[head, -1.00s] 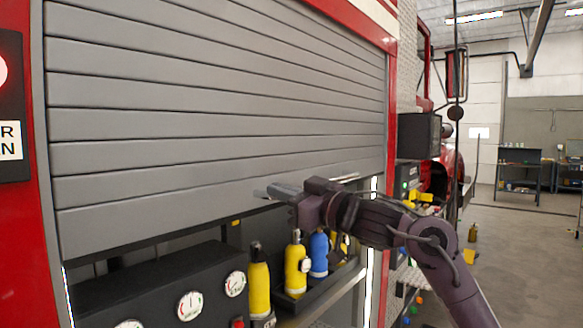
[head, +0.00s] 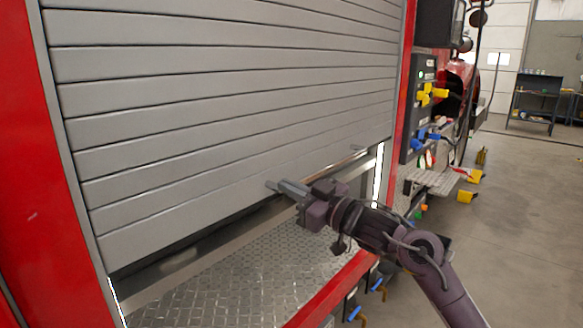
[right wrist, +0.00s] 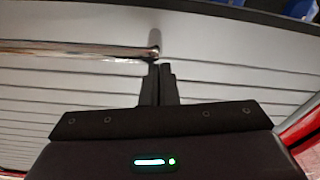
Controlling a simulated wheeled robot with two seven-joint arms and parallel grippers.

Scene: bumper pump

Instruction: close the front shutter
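The front shutter (head: 235,110) is a grey slatted roller door on the red truck. It is mostly lowered, with a gap between its bottom edge and the compartment's sill. A shiny handle bar (head: 345,162) runs along its lower part; it also shows in the right wrist view (right wrist: 80,49). My right gripper (head: 283,187) is at the left end of the bar in the head view. Its fingers (right wrist: 158,70) look shut together, with their tips beside the bar's end bracket. I cannot tell whether they touch it. My left gripper is not in view.
A tread-plate surface (head: 250,285) shows below the shutter. A control panel with yellow and blue valves (head: 430,95) and a step (head: 435,180) stand to the right. Blue-handled fittings (head: 355,313) stick out below the red sill. The floor at right is mostly open.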

